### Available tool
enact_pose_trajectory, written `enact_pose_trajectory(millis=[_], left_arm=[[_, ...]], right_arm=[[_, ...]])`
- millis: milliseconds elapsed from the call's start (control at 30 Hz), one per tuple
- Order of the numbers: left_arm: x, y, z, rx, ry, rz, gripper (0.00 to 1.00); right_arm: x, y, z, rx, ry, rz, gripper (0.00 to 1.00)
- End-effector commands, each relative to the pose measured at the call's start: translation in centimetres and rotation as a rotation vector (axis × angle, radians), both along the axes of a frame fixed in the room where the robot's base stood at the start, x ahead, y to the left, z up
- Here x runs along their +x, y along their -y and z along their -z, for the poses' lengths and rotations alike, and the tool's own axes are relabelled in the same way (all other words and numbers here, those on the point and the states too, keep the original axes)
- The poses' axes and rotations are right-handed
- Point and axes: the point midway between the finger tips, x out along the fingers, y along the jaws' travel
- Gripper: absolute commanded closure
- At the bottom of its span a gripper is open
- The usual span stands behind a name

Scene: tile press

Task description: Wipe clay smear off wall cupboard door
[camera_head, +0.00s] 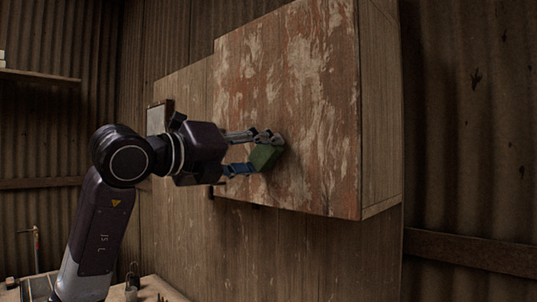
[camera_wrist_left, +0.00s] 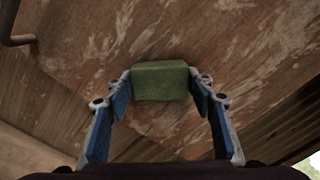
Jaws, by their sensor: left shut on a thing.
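The wall cupboard door (camera_head: 305,90) is reddish brown with many pale, streaky worn patches. I cannot tell which of these marks is the clay smear. My left gripper (camera_head: 255,152) is at the lower left part of the door, shut on a green sponge-like block (camera_head: 265,158). The block is at the door face and looks to be touching it. In the left wrist view the green block (camera_wrist_left: 161,80) sits between the fingertips, with the door (camera_wrist_left: 150,45) behind it. My right gripper is in neither view.
A dark handle (camera_wrist_left: 18,32) shows at the upper left of the left wrist view. A wooden back panel (camera_head: 270,250) runs below the cupboard. A bench with small items (camera_head: 130,285) stands at the lower left. Corrugated walls (camera_head: 470,120) surround the place.

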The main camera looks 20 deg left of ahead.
Motion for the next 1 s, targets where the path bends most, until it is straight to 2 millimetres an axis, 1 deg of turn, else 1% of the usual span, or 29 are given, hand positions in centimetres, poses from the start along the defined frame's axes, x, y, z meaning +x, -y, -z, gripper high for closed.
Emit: enact_pose_trajectory(millis=[33, 100, 233, 400, 467, 800, 1000], left_arm=[[0.3, -0.6, 0.1, -0.002, -0.004, -0.005, 0.70], [0.4, -0.9, 0.1, -0.002, -0.003, -0.004, 0.70], [0.5, -1.1, 0.0, -0.001, -0.002, -0.003, 0.70], [0.3, -1.1, -0.7, -0.001, -0.001, -0.002, 0.70], [0.2, -0.8, -0.6, -0.001, -0.001, -0.001, 0.70], [-0.9, 2.0, -0.5, 0.002, 0.001, 0.001, 0.70], [-1.2, 2.7, -0.5, 0.000, 0.000, 0.000, 0.70]], right_arm=[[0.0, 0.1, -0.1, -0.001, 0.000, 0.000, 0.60], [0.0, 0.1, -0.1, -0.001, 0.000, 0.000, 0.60], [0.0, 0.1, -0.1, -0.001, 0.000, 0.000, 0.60], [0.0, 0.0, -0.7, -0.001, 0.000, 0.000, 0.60], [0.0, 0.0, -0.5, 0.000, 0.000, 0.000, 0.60], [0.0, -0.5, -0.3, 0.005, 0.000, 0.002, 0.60], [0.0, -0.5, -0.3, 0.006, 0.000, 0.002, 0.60]])
